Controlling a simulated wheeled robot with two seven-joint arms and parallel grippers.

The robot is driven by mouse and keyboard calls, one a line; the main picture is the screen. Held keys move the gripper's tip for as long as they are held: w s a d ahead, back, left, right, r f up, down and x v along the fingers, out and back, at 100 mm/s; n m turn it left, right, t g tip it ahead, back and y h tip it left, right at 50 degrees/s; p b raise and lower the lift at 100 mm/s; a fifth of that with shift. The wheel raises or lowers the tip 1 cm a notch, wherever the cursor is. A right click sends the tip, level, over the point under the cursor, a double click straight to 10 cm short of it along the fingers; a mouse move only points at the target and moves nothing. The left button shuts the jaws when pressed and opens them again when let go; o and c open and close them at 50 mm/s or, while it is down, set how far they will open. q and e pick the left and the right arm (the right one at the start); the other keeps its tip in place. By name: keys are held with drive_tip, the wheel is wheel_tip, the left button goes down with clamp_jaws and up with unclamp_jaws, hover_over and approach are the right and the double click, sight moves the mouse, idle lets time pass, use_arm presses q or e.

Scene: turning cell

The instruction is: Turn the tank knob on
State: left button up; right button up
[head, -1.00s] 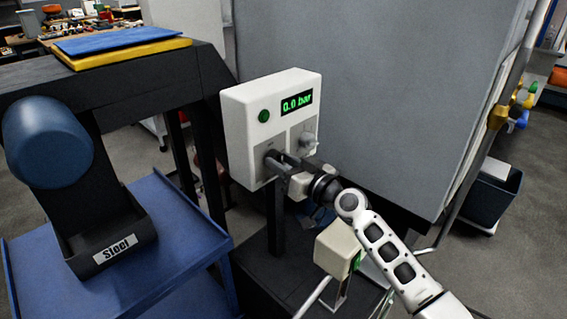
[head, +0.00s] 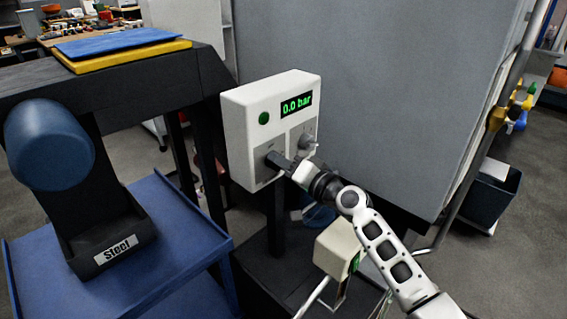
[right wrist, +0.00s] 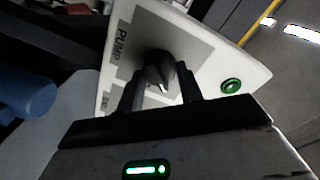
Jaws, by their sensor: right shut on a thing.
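A white control box (head: 240,130) stands at the centre of the head view, with a green readout of 0.0 bar (head: 297,104), a green button (head: 264,118) and two knob panels. My right gripper (head: 275,160) is at the lower left panel, shut on the knob there, which it hides in the head view. In the right wrist view a dark knob (right wrist: 160,70) sits between my right fingertips (right wrist: 160,82), near a PUMP label (right wrist: 122,43). A second label is too small to read. My left gripper is out of view.
A large grey cabinet (head: 380,90) stands close behind the box. At left are a blue tray (head: 165,235) and a dark stand marked Steel (head: 115,249). A small cream box (head: 338,246) is below my right arm.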

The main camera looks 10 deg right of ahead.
drive_tip(key=shift+d+f+m+g+p, duration=0.15)
drive_tip(key=shift+m+p, duration=0.4)
drive_tip(key=shift+m, duration=1.75)
drive_tip(key=shift+r+m+g+p, duration=0.15)
drive_tip(key=shift+m+p, duration=0.4)
drive_tip(key=shift+m, duration=1.75)
drive_tip(key=shift+f+y, duration=0.15)
drive_tip(key=shift+y, duration=0.15)
drive_tip(key=o, duration=1)
drive_tip(key=b+v, duration=0.1)
drive_tip(key=v, duration=1.5)
